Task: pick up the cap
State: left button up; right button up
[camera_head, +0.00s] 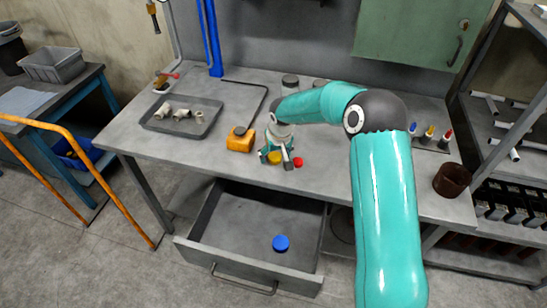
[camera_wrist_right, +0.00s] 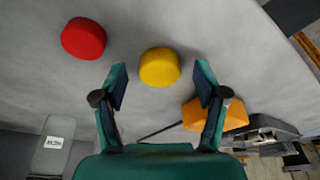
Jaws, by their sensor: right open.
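A yellow cap (camera_head: 274,157) lies on the grey workbench (camera_head: 330,165) near its front edge; it also shows in the right wrist view (camera_wrist_right: 160,67). My right gripper (camera_head: 276,156) is open above the bench, its fingertips on either side of the yellow cap in the picture, with gaps left and right in the wrist view (camera_wrist_right: 161,80). I cannot tell its exact height. A red cap (camera_head: 298,162) lies beside the yellow one and outside the fingers, also seen in the wrist view (camera_wrist_right: 83,38). A blue cap (camera_head: 281,243) lies in the open drawer (camera_head: 235,215). My left gripper is out of view.
An orange block-shaped thing (camera_head: 240,140) stands left of the gripper. A grey tray (camera_head: 150,122) with pipe fittings is further left. A brown cup (camera_head: 451,180) is at right. The open drawer juts out below the bench.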

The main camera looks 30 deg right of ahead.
jog(key=c, duration=0.9)
jog(key=shift+r, duration=0.15)
